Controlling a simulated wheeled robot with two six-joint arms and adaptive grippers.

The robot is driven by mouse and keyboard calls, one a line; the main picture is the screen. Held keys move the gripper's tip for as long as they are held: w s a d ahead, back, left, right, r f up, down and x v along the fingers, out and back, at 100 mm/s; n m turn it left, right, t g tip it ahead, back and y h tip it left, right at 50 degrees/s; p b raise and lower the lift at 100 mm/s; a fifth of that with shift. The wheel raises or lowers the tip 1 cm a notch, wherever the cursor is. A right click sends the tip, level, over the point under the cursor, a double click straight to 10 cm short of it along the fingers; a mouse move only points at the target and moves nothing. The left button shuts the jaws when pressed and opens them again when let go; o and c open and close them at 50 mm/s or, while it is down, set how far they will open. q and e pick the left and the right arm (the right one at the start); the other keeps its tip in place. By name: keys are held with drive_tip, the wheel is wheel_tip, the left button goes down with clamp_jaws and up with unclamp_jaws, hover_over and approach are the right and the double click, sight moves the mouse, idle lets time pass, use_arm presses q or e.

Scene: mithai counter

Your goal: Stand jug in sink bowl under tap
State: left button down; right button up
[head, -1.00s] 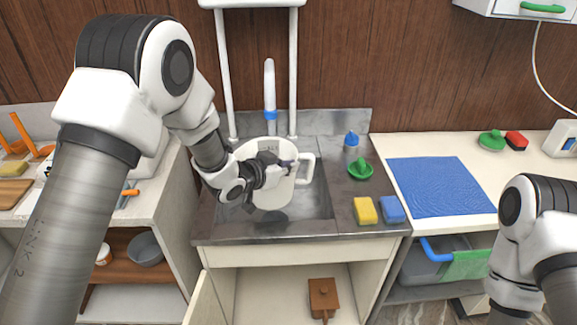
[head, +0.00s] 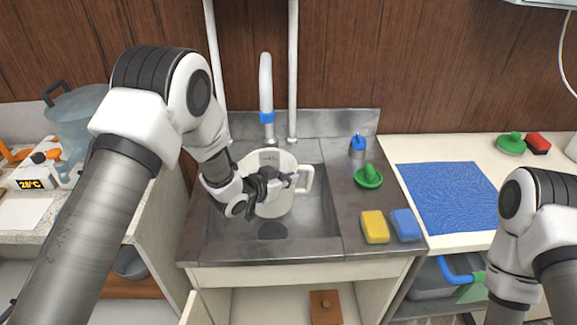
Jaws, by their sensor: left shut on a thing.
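The white jug (head: 273,205) with a handle on its right side is upright over the sink bowl (head: 318,222), in front of the tap (head: 266,85). My left gripper (head: 278,183) is shut on the jug and hides part of its front and rim. The jug's shadow lies on the bowl floor in front of it; I cannot tell whether its base touches the floor. The tap has a white spout with a blue collar and rises behind the jug. My right arm shows at the right edge, but its gripper is out of view.
Right of the bowl are a green scrubber (head: 368,177), a blue-topped bottle (head: 357,147), a yellow sponge (head: 375,227) and a blue sponge (head: 406,224). A blue cloth (head: 446,196) lies on the right counter. Two white posts rise behind the sink.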

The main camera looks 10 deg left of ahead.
use_arm(q)
drive_tip(key=b, duration=0.1)
hover_over(288, 207)
wheel_tip(288, 207, down, 5)
drive_tip(key=shift+r, duration=0.1)
drive_tip(key=shift+s+d+f+b, duration=0.1)
drive_tip(key=shift+s+f+b, duration=0.15)
drive_tip(key=shift+f+b, duration=0.2)
wheel_tip(288, 207, down, 5)
drive_tip(key=b, duration=0.3)
drive_tip(key=shift+w+r, duration=0.15)
drive_tip(key=shift+f, duration=0.25)
use_arm(e)
wheel_tip(288, 207, down, 6)
drive_tip(key=shift+w, duration=0.25)
use_arm(q)
drive_tip(key=shift+f+b, duration=0.6)
drive_tip(key=shift+b, duration=0.1)
use_arm(e)
drive_tip(key=shift+f, duration=0.55)
use_arm(q)
drive_tip(key=c, duration=1.2)
unclamp_jaws()
drive_tip(key=shift+c, duration=0.2)
